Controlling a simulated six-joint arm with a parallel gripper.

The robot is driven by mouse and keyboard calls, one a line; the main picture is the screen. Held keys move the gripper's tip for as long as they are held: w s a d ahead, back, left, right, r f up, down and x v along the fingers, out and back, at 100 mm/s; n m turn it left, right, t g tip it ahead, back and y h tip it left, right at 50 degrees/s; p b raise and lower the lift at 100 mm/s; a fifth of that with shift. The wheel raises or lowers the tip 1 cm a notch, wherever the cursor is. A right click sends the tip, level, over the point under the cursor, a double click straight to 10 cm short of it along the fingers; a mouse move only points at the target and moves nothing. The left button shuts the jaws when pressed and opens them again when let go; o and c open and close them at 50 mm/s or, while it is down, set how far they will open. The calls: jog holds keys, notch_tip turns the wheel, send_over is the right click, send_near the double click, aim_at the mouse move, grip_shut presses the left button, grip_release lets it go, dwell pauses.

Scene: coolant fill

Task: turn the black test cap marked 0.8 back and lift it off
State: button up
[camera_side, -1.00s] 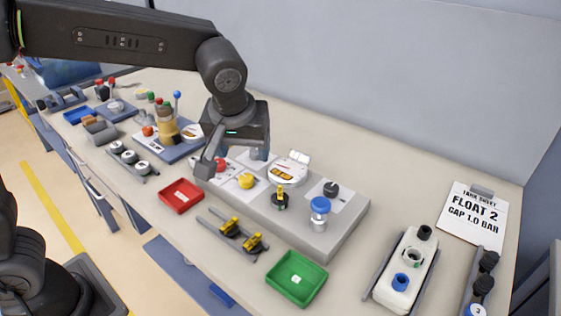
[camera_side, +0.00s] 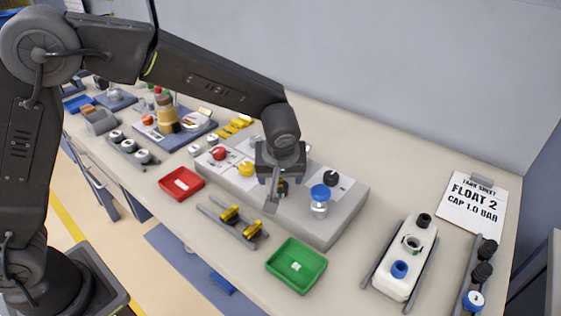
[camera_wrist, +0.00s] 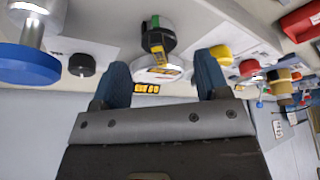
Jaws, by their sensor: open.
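No marking 0.8 is legible on any cap, so I cannot tell which is the test cap. In the side view, a black cap (camera_side: 424,220) stands on the far end of the white tank (camera_side: 404,284). Black caps (camera_side: 482,273) also stand in the rack at the far right. My gripper (camera_side: 276,192) is over the grey panel, well left of the tank. The wrist view shows its blue fingers apart and empty (camera_wrist: 163,70), pointing toward a black fitting with a yellow and green part (camera_wrist: 158,38). Neither tank nor rack is recognisable there.
The grey panel (camera_side: 322,232) carries red (camera_side: 219,153) and yellow (camera_side: 247,169) knobs, a black knob (camera_side: 330,178) and a blue-topped fitting (camera_side: 320,193). A green tray (camera_side: 318,262) lies before it. The task sheet (camera_side: 473,208) reads FLOAT 2, CAP 1.0 BAR. Bench between panel and tank is clear.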

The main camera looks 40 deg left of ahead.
aim_at(280, 180)
jog(key=shift+x, duration=1.85)
jog(key=shift+c, duration=0.2)
jog(key=c, duration=0.9)
jog(key=shift+o, duration=1.3)
jog(key=shift+c, duration=0.9)
jog(key=n+y, duration=0.1)
jog(key=n, duration=0.2)
jog(key=shift+g, duration=0.4)
jog(key=shift+n, duration=0.6)
jog(key=shift+n+g+y, duration=0.3)
jog(key=shift+n+g, duration=0.3)
jog(key=shift+n, duration=0.5)
